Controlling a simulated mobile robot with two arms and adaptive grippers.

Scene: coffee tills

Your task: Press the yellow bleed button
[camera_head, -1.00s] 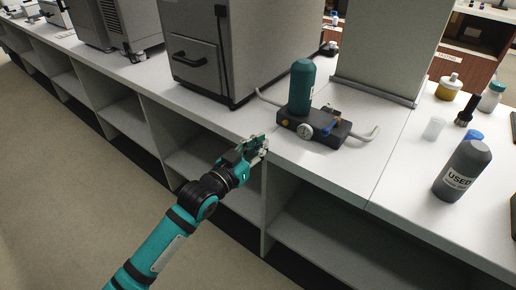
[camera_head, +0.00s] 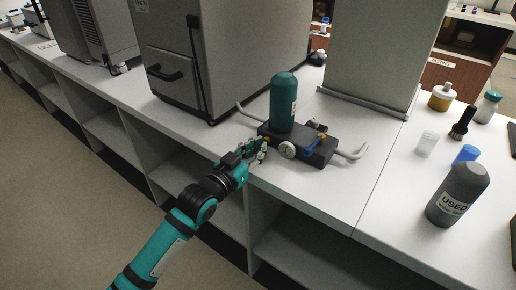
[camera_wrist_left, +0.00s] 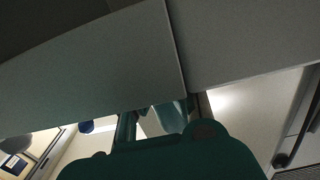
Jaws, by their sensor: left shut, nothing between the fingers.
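A dark manifold block (camera_head: 318,152) lies on the white counter with a teal cylinder (camera_head: 284,100) standing on it. The block has a round white gauge (camera_head: 287,150) on its front, a blue part (camera_head: 309,140) and a small brass-yellow part (camera_head: 320,127) on top. A small yellow spot (camera_head: 266,139) shows at the block's left end; I cannot tell which yellow part is the bleed button. My left gripper (camera_head: 263,151) is shut and empty at the block's left front, close beside it; contact cannot be told. The left wrist view shows its fingers (camera_wrist_left: 150,122) partly, with no button visible.
A grey machine (camera_head: 225,60) stands behind left, and an upright grey panel (camera_head: 380,55) behind right. A grey bottle marked USED (camera_head: 457,195), a clear cup (camera_head: 426,143) and a blue cap (camera_head: 467,154) stand at right. The counter's front middle is bare.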

